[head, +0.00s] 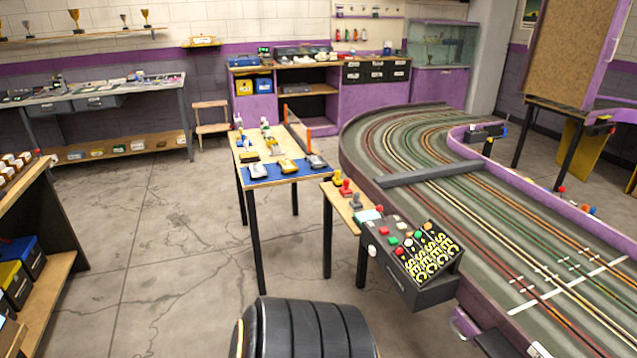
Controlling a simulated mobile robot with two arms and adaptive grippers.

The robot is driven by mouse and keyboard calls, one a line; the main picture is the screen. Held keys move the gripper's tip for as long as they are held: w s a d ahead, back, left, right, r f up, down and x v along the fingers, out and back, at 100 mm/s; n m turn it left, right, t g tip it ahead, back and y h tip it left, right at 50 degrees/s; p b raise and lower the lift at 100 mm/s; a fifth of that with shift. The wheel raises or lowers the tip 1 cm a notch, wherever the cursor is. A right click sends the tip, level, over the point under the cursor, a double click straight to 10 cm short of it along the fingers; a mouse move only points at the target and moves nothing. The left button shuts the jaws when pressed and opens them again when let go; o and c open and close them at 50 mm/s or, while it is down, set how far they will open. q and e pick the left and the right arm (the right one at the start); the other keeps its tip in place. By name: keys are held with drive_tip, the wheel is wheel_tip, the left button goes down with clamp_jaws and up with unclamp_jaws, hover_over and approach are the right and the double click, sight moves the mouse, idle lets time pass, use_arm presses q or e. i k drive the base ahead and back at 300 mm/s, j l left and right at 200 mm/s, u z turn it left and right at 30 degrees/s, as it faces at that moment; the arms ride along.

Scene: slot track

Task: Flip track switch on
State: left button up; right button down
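A dark control box (412,262) stands at the near left side of the slot track (480,195). Its sloped top carries red, green and white round buttons and yellow lettering. A red button (384,231) and a white round knob (372,251) are at its left end. I cannot tell which of these controls is the track switch, or whether it is on or off. Neither of my grippers is in the head view.
A small table (252,158) with model cars and a narrow wooden shelf with joysticks (345,194) stand left of the box. A black ribbed rounded shape (310,325) rises at bottom centre; I cannot tell what it is. Floor (180,260) at left is clear.

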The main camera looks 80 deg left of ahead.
sight(380, 208)
drive_tip(key=u, duration=2.1)
